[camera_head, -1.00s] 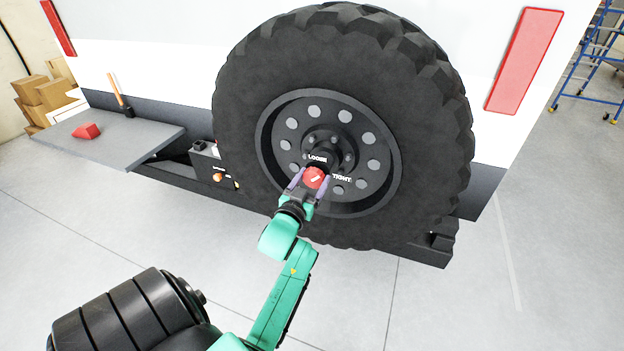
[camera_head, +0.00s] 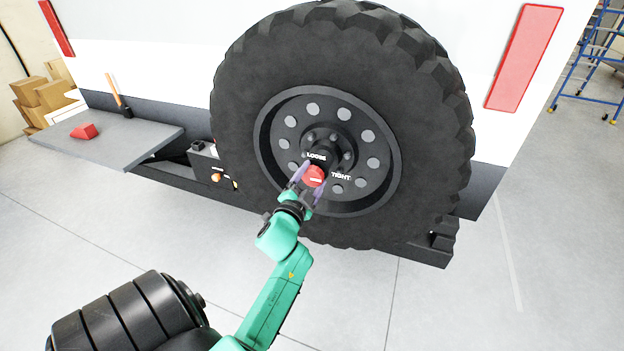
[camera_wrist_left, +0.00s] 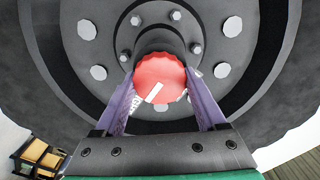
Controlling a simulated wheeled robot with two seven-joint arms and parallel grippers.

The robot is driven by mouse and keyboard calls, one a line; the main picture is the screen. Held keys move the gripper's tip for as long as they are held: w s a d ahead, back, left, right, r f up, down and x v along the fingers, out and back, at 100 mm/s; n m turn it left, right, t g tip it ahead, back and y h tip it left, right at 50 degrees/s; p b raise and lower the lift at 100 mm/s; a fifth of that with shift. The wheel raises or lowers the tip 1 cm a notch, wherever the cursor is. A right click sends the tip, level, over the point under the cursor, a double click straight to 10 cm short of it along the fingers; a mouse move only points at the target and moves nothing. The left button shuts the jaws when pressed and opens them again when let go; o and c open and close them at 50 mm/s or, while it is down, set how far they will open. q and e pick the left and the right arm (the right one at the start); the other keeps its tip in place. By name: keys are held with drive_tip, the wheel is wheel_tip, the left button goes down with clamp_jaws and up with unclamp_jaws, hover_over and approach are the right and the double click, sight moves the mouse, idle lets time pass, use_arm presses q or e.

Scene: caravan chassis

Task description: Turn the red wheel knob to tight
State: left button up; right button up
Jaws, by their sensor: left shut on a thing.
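The red wheel knob (camera_head: 314,176) sits at the hub of the large black spare wheel (camera_head: 232,120). White labels read LOOSE at its upper left and TIGHT at its right. My left gripper (camera_head: 308,184) is shut on the knob, with one purple finger on each side. In the left wrist view the knob (camera_wrist_left: 158,80) shows between the two fingers (camera_wrist_left: 164,98), and its white mark slants. In the head view the mark lies nearly level across the knob. The fingers partly hide the lettering in the wrist view. My right gripper is not in view.
A grey shelf (camera_head: 140,150) with a red object (camera_head: 84,131) and a wooden-handled tool (camera_head: 115,90) juts out at the left. A small panel (camera_head: 212,165) sits beside the tire. Cardboard boxes (camera_head: 45,95) and a blue ladder (camera_head: 590,70) stand farther back.

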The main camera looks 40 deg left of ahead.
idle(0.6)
use_arm(q)
drive_tip(key=o, duration=1.3)
drive_tip(key=shift+c, duration=0.2)
drive_tip(key=shift+o, duration=0.3)
drive_tip(key=shift+w+a+f, duration=0.15)
drive_tip(key=shift+w+a, duration=0.05)
